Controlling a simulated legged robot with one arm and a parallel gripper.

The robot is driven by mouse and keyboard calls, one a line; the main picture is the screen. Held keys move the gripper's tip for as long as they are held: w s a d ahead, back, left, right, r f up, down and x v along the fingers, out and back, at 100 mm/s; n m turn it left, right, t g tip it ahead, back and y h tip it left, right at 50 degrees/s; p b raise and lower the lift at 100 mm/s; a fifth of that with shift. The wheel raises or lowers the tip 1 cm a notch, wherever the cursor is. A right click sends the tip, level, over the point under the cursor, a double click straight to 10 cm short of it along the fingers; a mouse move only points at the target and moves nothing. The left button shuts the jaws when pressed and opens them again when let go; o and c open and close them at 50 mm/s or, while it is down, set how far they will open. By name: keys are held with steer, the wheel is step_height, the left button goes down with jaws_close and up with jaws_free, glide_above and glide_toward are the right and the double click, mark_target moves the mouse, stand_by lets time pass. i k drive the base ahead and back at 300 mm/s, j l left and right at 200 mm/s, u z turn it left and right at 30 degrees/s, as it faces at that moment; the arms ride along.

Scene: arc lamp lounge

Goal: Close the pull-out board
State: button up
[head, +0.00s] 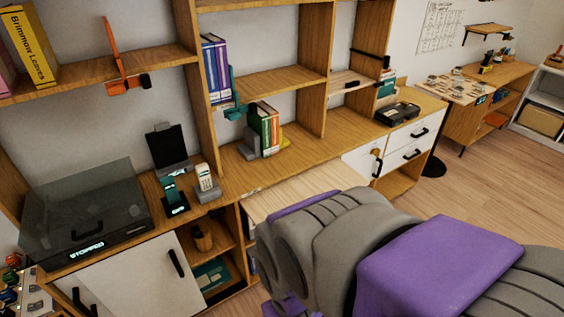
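A pale wood pull-out board (300,191) juts out from under the long wooden counter, near the middle of the head view. Its front part is hidden behind my grey and purple arm, which fills the lower right. I cannot tell whether my arm touches the board. My gripper does not show in this view.
Below are a white cabinet door (140,280) and white drawers (408,145). A second pale board (345,80) sits higher up. Open floor (500,180) lies right.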

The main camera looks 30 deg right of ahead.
mark_target(334, 174)
steer(key=z, duration=1.1)
